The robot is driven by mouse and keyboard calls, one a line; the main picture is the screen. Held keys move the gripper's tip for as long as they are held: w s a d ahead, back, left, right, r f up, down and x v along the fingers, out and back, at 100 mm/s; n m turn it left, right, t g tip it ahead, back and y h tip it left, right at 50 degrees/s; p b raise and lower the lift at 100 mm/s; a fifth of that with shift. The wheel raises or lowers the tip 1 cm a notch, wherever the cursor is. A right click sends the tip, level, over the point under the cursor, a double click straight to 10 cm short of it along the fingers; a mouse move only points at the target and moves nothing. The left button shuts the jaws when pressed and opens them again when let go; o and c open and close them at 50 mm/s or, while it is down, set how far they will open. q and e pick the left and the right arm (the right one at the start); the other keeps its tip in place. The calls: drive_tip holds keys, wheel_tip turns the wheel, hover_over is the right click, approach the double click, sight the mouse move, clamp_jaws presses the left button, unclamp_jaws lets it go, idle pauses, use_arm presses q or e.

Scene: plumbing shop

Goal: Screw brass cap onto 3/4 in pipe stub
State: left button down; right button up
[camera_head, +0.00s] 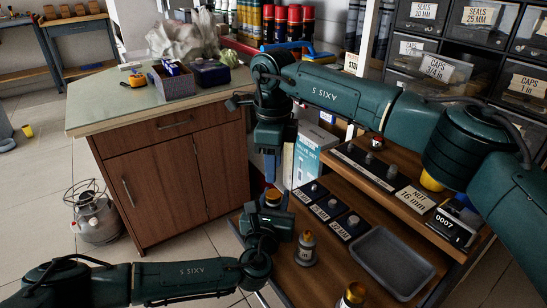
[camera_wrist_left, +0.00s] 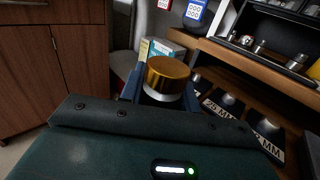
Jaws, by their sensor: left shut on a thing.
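A brass cap (camera_wrist_left: 168,72) sits between the blue fingers of my left gripper (camera_wrist_left: 160,92) in the left wrist view, with a pale round part just below it. In the head view my left gripper (camera_head: 268,208) is low by the bench's left edge, shut on the brass cap (camera_head: 273,195). My right gripper (camera_head: 270,172) points down just above it; its fingers look narrow, and I cannot tell whether they are apart. A grey fitting with a brass-coloured band (camera_head: 305,248) stands on the bench, and another brass-topped piece (camera_head: 351,295) at its front. I cannot tell which part is the 3/4 in pipe stub.
A grey tray (camera_head: 398,262) lies on the bench beside black labelled holders (camera_head: 327,207). A raised shelf (camera_head: 410,207) holds fittings and a NUT 16 mm label. Drawers (camera_head: 430,68) stand behind. A wooden cabinet (camera_head: 170,180) is at left, with open floor beyond.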

sight(273, 194)
wheel_tip(273, 194, down, 7)
idle(0.3)
drive_tip(key=c, duration=0.8)
drive_tip(key=shift+m, duration=1.1)
drive_tip(key=o, duration=1.1)
